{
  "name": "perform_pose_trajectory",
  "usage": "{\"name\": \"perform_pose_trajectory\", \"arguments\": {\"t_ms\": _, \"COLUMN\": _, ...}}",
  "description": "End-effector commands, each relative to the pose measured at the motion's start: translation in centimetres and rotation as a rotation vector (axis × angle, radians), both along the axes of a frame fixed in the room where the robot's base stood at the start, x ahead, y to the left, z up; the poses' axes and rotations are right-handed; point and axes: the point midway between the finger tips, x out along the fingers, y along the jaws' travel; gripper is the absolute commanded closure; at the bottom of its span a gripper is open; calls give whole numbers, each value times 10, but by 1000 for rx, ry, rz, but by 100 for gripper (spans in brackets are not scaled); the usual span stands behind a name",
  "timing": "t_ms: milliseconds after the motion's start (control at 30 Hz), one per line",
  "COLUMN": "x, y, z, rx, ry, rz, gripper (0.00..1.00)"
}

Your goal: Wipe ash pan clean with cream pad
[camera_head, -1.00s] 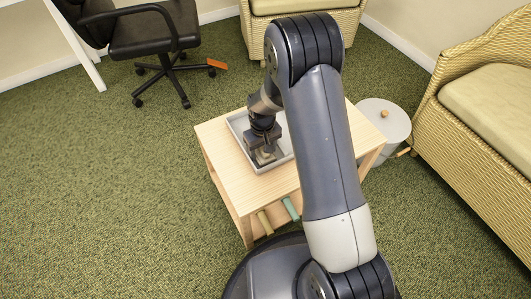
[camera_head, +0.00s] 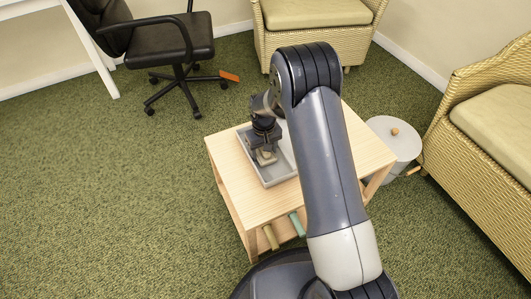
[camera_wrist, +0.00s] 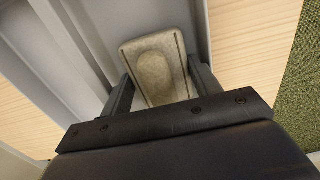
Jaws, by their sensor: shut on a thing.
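The ash pan (camera_head: 281,176) is a shallow grey tray on the light wooden table. In the wrist view its grey floor and wall (camera_wrist: 75,38) show around the pad. My gripper (camera_head: 264,155) is over the pan, pointing down into it. It is shut on the cream pad (camera_wrist: 156,68), a beige block with rounded corners and an oval raised middle, held between the two dark fingers. The pad also shows below the fingers in the head view (camera_head: 266,160). I cannot tell whether the pad touches the pan floor. My arm hides part of the pan's right side.
The wooden table (camera_head: 240,197) has a lower shelf with a green roll (camera_head: 297,225) and a tan roll (camera_head: 270,237). A grey lidded bin (camera_head: 397,142) stands right of it. An orange object (camera_head: 229,76) lies by the office chair (camera_head: 170,45). Wicker seats stand behind and right. Carpet at left is clear.

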Motion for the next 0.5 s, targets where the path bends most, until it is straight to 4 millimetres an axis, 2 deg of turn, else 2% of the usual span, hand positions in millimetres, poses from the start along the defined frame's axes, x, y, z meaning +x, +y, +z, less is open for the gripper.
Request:
{"name": "perform_pose_trajectory", "arguments": {"t_ms": 267, "x": 0, "y": 0, "z": 2, "rx": 0, "ry": -1, "rz": 0, "gripper": 59}}
{"name": "perform_pose_trajectory", "arguments": {"t_ms": 500, "x": 0, "y": 0, "z": 23, "rx": 0, "ry": -1, "rz": 0, "gripper": 59}}
